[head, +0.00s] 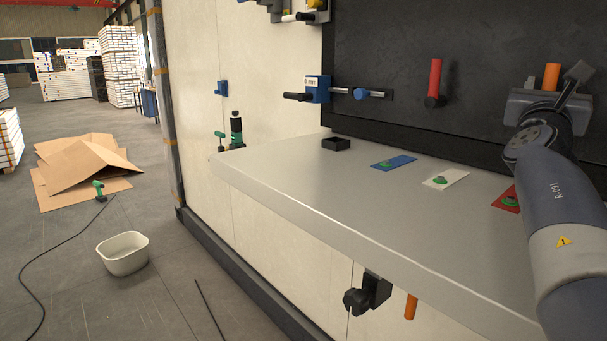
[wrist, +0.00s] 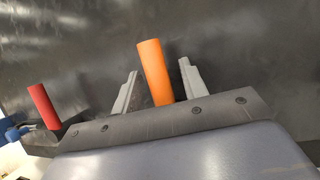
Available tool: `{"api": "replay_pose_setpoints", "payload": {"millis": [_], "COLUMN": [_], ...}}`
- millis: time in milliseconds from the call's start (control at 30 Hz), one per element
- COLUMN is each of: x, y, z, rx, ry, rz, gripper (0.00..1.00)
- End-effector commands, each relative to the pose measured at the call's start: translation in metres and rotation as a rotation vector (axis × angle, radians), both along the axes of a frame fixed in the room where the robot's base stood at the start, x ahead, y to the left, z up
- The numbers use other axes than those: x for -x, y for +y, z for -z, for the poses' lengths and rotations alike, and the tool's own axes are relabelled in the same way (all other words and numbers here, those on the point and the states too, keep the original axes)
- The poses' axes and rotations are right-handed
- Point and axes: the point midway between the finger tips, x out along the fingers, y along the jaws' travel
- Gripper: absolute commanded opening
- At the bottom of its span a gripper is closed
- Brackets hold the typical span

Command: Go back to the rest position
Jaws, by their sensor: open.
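My gripper (head: 555,80) is raised in front of the dark back panel at the right of the head view, above the shelf. In the wrist view my gripper (wrist: 158,67) has its two grey fingers apart. An orange cylinder (wrist: 153,75) shows between them in the picture. No contact shows, and I cannot tell its distance from the fingers. In the head view the top of the orange cylinder (head: 552,76) shows behind my gripper; its lower part is hidden. No object is visibly held.
A red cylinder (head: 435,78) and a blue clamp (head: 318,89) are on the panel. The grey shelf (head: 300,185) bears a black tray (head: 336,144) and blue, white and red plates; my arm partly covers the red plate (head: 507,201). A white bin (head: 123,253) stands on the floor.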

Motion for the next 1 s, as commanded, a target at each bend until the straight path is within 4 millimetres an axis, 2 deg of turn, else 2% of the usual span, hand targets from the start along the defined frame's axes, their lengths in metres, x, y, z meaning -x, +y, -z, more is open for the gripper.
{"api": "replay_pose_setpoints", "payload": {"millis": [267,833,1000], "x": [0.013,0.08,0.056], "y": [0.012,0.064,0.045], "z": [0.008,0.042,0.03], "rx": [0.012,0.012,0.013], "ry": [0.013,0.012,0.018], "rz": [-0.001,-0.003,0.002], "gripper": [0.41,0.41,0.41]}}
